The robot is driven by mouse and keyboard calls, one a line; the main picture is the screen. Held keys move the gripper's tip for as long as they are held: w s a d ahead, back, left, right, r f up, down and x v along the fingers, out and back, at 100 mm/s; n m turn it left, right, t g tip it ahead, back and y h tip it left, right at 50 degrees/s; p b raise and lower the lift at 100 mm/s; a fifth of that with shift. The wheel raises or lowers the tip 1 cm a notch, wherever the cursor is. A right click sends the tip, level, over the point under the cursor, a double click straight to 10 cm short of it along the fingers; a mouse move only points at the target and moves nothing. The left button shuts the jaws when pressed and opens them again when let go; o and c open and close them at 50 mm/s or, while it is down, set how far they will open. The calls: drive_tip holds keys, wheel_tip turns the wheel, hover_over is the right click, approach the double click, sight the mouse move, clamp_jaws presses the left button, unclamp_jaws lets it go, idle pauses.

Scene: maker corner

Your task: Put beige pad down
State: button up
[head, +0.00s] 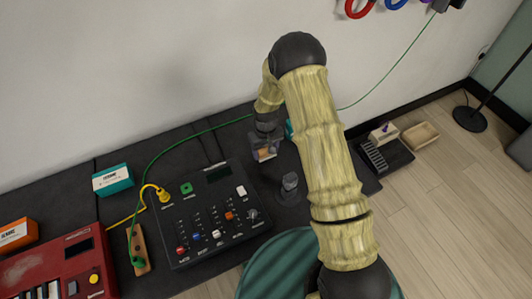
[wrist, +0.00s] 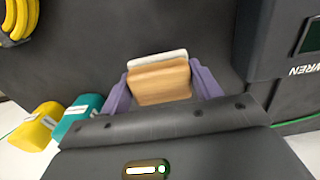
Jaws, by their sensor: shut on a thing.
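The beige pad (wrist: 160,82) is a small block with a tan wood-like body and a pale layer along its far edge. It sits between the two purple-grey fingers of my gripper (wrist: 162,88), which is shut on it. In the head view, my gripper (head: 264,150) is over the dark bench top, just beyond the upper right corner of the black control console (head: 210,240). The pad shows there as a small tan patch (head: 264,155), partly hidden by the gripper. I cannot tell whether its underside touches the bench.
A small dark upright object (head: 290,186) stands right of the console. A teal box (head: 113,180), a red device (head: 60,265) and an orange box (head: 18,234) are at left. A green cable (head: 165,150) runs behind. Dark bench (wrist: 190,25) around the pad is clear.

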sight(266, 149)
drive_tip(key=shift+f, duration=1.2)
drive_tip(key=shift+f, duration=0.1)
drive_tip(key=o, duration=1)
drive_tip(key=shift+c, duration=0.2)
wheel_tip(266, 149, up, 11)
drive_tip(key=shift+r+b, duration=0.1)
drive_tip(key=shift+b, duration=0.65)
drive_tip(key=shift+r, duration=0.55)
